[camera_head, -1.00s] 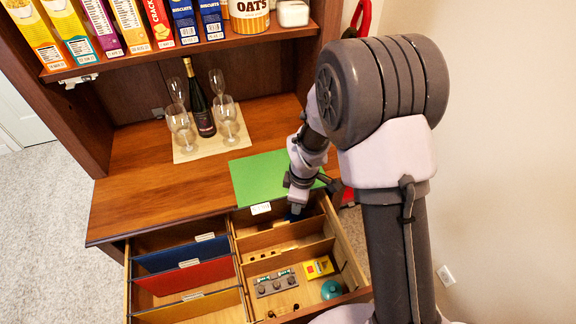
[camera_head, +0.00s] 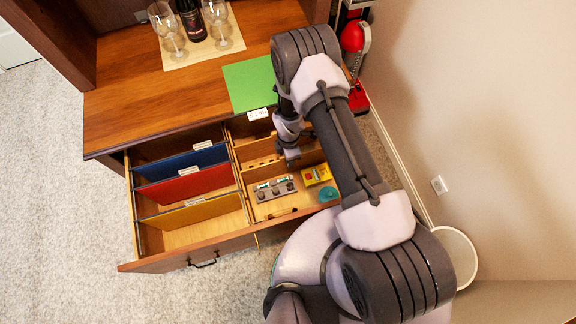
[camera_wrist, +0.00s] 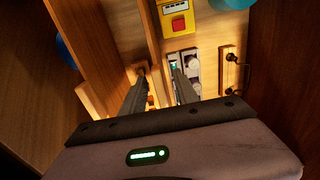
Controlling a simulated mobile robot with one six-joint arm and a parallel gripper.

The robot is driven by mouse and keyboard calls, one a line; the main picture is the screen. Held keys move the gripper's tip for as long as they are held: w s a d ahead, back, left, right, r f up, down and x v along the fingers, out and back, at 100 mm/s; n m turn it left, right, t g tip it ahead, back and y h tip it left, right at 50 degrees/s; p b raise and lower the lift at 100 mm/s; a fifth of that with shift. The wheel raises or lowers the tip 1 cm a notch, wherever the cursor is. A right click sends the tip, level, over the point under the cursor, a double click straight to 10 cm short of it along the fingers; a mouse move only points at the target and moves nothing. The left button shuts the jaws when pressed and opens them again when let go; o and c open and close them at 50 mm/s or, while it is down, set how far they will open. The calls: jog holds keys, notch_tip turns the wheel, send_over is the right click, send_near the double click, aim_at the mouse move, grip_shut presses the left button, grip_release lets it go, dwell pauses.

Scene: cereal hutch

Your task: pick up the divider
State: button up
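A thin wooden divider (camera_head: 311,158) crosses the right half of the open drawer, behind the compartment with a grey device. In the wrist view the same divider (camera_wrist: 152,30) runs up the picture as an upright wooden board. My gripper (camera_head: 291,163) is down in the drawer at this board. In the wrist view the fingers of my gripper (camera_wrist: 160,70) are apart, one on each side of the board's line. I cannot tell whether they touch it. A green tabbed sheet (camera_head: 250,82) lies flat on the desk top.
The front compartment holds the grey device (camera_head: 275,189), a yellow box (camera_head: 316,175) and a teal round thing (camera_head: 328,194). Blue (camera_head: 182,162), red (camera_head: 190,184) and yellow (camera_head: 198,214) tabbed sheets stand in the drawer's left half. A bottle (camera_head: 191,20) and glasses stand on the desk.

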aim_at(273, 169)
notch_tip(273, 169, down, 4)
jog(key=shift+a+r+b, duration=0.1)
jog(key=shift+r+b, duration=0.15)
jog(key=shift+b, duration=0.2)
grip_shut()
dwell(0.9)
